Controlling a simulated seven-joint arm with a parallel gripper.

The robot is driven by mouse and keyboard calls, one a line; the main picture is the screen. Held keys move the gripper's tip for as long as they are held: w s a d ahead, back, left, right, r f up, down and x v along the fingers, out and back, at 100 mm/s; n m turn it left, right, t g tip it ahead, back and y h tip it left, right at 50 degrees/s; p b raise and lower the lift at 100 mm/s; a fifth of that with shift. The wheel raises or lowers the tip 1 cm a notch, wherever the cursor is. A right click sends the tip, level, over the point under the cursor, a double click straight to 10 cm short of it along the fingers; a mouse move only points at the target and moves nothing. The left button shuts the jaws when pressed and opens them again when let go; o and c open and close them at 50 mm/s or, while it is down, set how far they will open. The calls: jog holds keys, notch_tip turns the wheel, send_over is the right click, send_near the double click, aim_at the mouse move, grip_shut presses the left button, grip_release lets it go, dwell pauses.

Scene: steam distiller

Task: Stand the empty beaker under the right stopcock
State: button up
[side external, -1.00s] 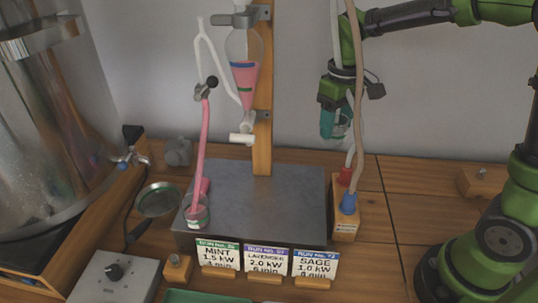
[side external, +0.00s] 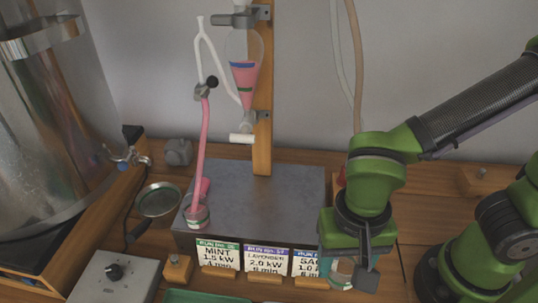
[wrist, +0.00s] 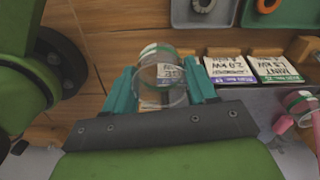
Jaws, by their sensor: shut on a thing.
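My gripper (wrist: 160,88) is shut on a clear, empty beaker (wrist: 163,92) with a green-and-white band, held between teal fingers. In the side external view the gripper (side external: 342,272) and the beaker (side external: 340,268) are at the front right, beside the SAGE card and partly hidden by my wrist. The white stopcock (side external: 241,138) is under the pink-filled separating funnel (side external: 244,75), over the dark plate (side external: 265,195).
The run cards MINT (side external: 217,255), LAVENDER (side external: 266,260) and SAGE (side external: 305,262) stand along the plate's front. The wooden post (side external: 262,150) rises behind it. The plate's middle and right are clear. Hoses (side external: 357,60) hang at the back right.

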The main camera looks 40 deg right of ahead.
jog(key=m, duration=0.2)
jog(key=s+f+m, duration=0.1)
jog(key=shift+d, duration=0.25)
jog(key=shift+m, duration=1.5)
notch_tip(320, 180, down, 10)
jog(key=shift+w+r, duration=0.1)
jog(key=shift+r, duration=0.05)
jog(key=shift+f, duration=0.2)
jog(key=o, duration=1.1)
